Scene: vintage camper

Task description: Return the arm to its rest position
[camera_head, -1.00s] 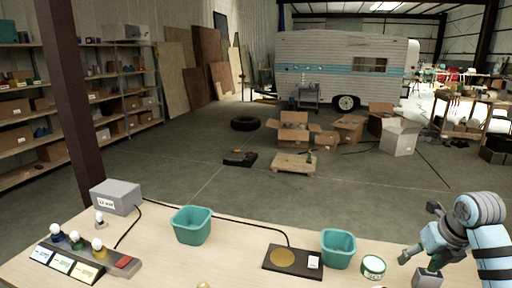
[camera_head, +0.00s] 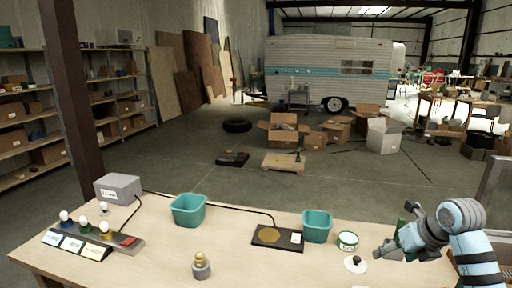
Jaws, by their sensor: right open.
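My right gripper (camera_head: 393,229) is at the right side of the table, its two fingers spread apart and nothing between them. Its blue and dark arm comes in from the right edge. The fingers are just right of a white disc with a dark knob (camera_head: 355,264) and a green-and-white round tin (camera_head: 347,240). My left gripper is not in view.
The wooden table (camera_head: 265,272) bears two teal bins (camera_head: 188,211) (camera_head: 317,226), a black pad with a gold disc (camera_head: 277,238), a grey box (camera_head: 118,187), a bulb panel (camera_head: 92,243) and a small grey-and-tan piece (camera_head: 201,266). The front middle has free room.

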